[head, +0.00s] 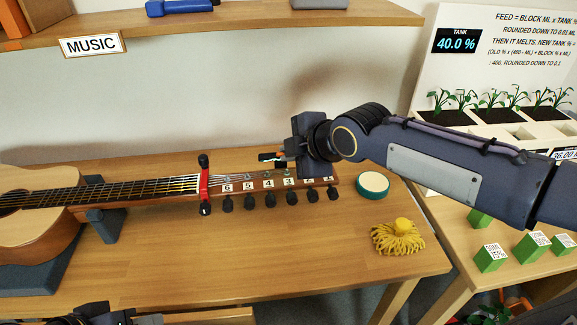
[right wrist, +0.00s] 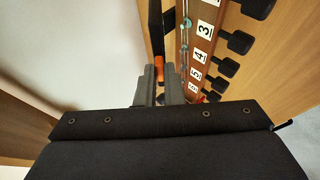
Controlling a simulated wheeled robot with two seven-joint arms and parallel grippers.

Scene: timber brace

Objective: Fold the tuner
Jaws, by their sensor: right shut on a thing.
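The tuner (head: 268,157) is a small dark device with a pale edge and a bit of orange, at the guitar's headstock (head: 262,198). My right gripper (head: 287,157) is shut on it from the right, above the headstock's far edge. The right wrist view shows the closed grey fingers (right wrist: 160,85) with the tuner's orange part (right wrist: 167,73) and dark body (right wrist: 155,40) just beyond them. The fingers hide part of the tuner, and I cannot tell its fold angle. My left gripper (head: 95,315) is only partly in view at the bottom edge.
The guitar (head: 40,215) lies on a dark stand, with a red capo (head: 204,184) on its neck and black pegs along the headstock. A shelf labelled MUSIC (head: 92,45) hangs above.

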